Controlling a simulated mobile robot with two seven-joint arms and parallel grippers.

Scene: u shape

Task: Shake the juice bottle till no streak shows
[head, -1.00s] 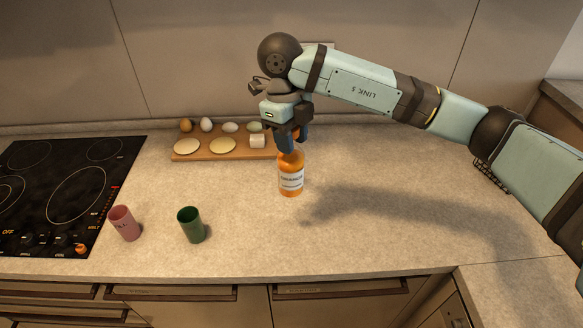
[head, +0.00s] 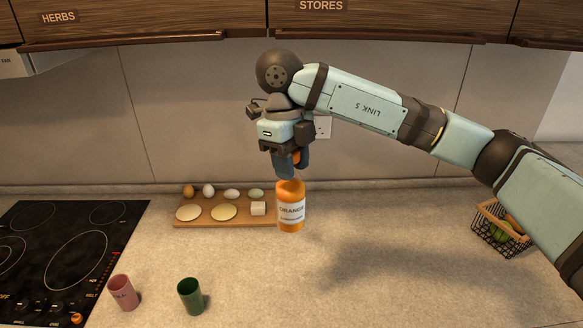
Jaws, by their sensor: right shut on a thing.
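The juice bottle (head: 291,212) is orange with a pale label reading "ORANGE". It hangs upright below my right gripper (head: 288,168), which is shut on its top. The bottle appears held above the counter, in front of the right end of the wooden board. Its cap is mostly hidden by the fingers. I cannot make out any streak in the juice at this size. My left gripper is not in view.
A wooden board (head: 205,222) holds several eggs, two pale discs and a white block. A pink cup (head: 122,293) and a green cup (head: 190,296) stand at the front left, beside the black hob (head: 60,250). A wire basket (head: 500,235) stands at right. Cupboards (head: 170,18) hang above.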

